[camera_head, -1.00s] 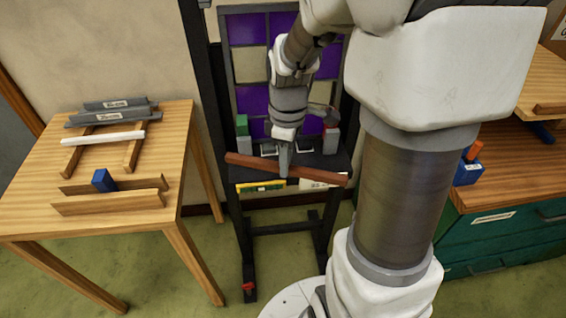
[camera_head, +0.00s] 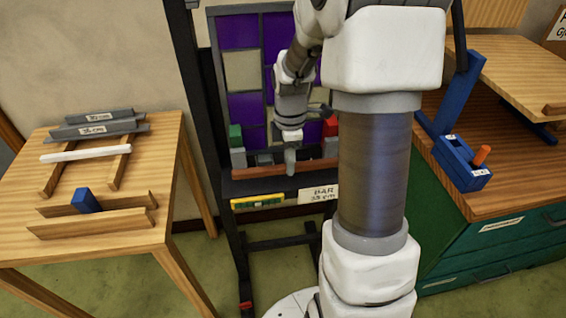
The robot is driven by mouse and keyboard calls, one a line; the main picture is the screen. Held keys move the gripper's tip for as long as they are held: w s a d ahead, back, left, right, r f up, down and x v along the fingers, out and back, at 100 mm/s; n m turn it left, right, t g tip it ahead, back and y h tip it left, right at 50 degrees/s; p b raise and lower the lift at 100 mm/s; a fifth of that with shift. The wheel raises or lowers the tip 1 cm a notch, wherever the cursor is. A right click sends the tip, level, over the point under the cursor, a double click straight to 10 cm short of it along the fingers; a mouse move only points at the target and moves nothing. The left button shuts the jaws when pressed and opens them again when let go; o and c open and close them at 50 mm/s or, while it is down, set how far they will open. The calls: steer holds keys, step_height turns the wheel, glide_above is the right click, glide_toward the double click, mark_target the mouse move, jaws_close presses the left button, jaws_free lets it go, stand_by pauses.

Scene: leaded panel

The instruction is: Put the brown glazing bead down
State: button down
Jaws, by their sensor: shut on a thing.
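The brown glazing bead (camera_head: 258,171) is a long reddish-brown bar lying almost level across the picture at the black easel's ledge (camera_head: 240,187), below the leaded panel (camera_head: 240,68). My gripper (camera_head: 290,168) points down and is shut on the bead near its middle. The bead's right end is hidden behind my arm. I cannot tell whether the bead touches the ledge or hangs just above it. The panel has purple and cream panes, partly hidden by my arm.
A wooden table (camera_head: 180,150) is left, a green cabinet (camera_head: 500,245) right.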

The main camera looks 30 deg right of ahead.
mark_target(289, 179)
steer(key=shift+w+d+f, duration=0.25)
steer(key=shift+w+f, duration=0.15)
steer(key=shift+w, duration=0.15)
steer(key=shift+w+d+f, duration=0.25)
steer(key=shift+w+f, duration=0.1)
steer(key=shift+w, duration=0.2)
steer(key=shift+f+b, duration=0.3)
steer(key=shift+f, duration=1.65)
steer(key=shift+f, duration=0.15)
steer(key=c, duration=0.7)
jaws_free()
